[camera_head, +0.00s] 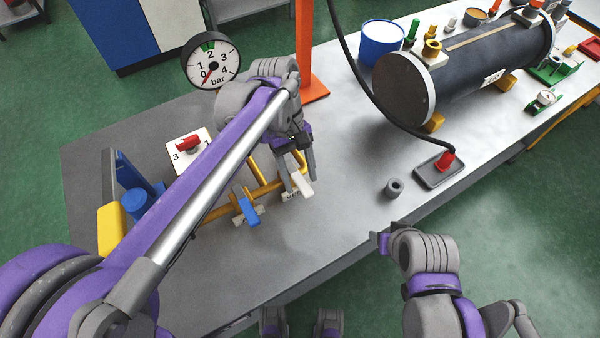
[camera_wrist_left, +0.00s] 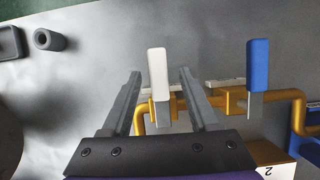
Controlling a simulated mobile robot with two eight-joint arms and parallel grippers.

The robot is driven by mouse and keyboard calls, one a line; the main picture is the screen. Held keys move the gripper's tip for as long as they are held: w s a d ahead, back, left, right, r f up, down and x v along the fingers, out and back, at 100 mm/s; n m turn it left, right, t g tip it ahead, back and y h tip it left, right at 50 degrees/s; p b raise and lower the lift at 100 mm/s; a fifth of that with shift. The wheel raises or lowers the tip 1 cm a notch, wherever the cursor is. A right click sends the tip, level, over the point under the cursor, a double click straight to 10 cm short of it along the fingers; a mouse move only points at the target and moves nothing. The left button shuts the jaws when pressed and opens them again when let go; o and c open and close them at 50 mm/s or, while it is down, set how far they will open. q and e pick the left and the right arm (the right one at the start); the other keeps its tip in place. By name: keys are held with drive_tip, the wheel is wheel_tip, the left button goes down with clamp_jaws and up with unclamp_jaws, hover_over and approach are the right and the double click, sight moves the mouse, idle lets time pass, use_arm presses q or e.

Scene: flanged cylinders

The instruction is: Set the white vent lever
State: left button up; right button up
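The white vent lever (camera_head: 302,184) sits at the right end of the yellow pipework on the table. In the left wrist view the white lever (camera_wrist_left: 158,73) stands between the two spread fingers, with a gap on each side. My left gripper (camera_head: 298,180) is open around it, fingers pointing down; it also shows in the left wrist view (camera_wrist_left: 161,85). A blue lever (camera_head: 245,205) is on the same pipe to the left, outside the fingers; it also shows in the left wrist view (camera_wrist_left: 257,65). My right gripper (camera_head: 383,242) is off the table's front edge, its opening unclear.
A gauge (camera_head: 211,62) reads near 0 bar. A red selector knob (camera_head: 188,144) sits on a white plate behind my left arm. A grey ring (camera_head: 394,188) and a tray with a red plug (camera_head: 446,160) lie right. A dark flanged cylinder (camera_head: 465,65) lies at the back right.

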sight(291, 168)
use_arm(q)
drive_tip(key=v, duration=1)
drive_tip(key=shift+r+p, duration=0.35)
drive_tip(key=shift+r, duration=0.05)
use_arm(e)
drive_tip(key=shift+w+r, duration=0.1)
drive_tip(key=shift+r, duration=0.35)
